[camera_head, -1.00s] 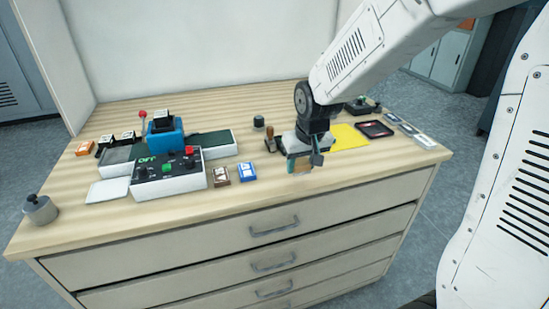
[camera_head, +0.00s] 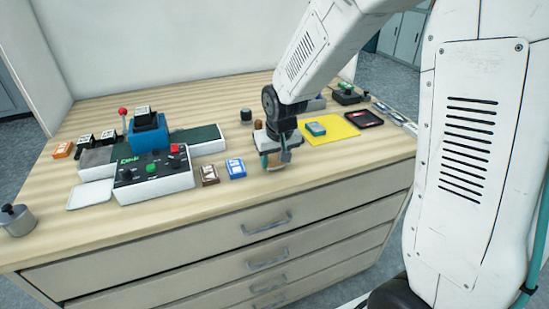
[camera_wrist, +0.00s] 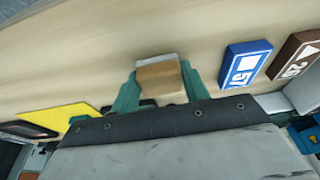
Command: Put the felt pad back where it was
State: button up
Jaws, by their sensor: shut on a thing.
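My gripper (camera_head: 277,158) is over the front part of the wooden top, left of the yellow mat. In the wrist view its green fingers (camera_wrist: 160,85) are shut on a tan block (camera_wrist: 160,80) with a pale grey layer along its far side. This looks like the felt pad, but no label shows. In the head view the held block (camera_head: 275,168) is partly hidden by the fingers. Whether it touches the top I cannot tell.
A blue tile (camera_head: 236,168) and a brown tile (camera_head: 209,175) lie left of my gripper. Beyond them is a control box (camera_head: 153,177). The yellow mat (camera_head: 345,124) bears a green block (camera_head: 316,129); a black tray (camera_head: 364,119) is beside it. The front strip is bare.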

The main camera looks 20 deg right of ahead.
jog(key=shift+f, duration=0.15)
jog(key=o, duration=1)
jog(key=shift+c, duration=0.2)
jog(key=v, duration=1.2)
jog(key=s+d+r+g, duration=0.1)
jog(key=s+r, duration=0.1)
jog(key=s, duration=1.1)
jog(key=s+d+r+g, duration=0.1)
jog(key=s+d+r, duration=0.1)
jog(key=s, duration=1.1)
jog(key=shift+r, duration=0.55)
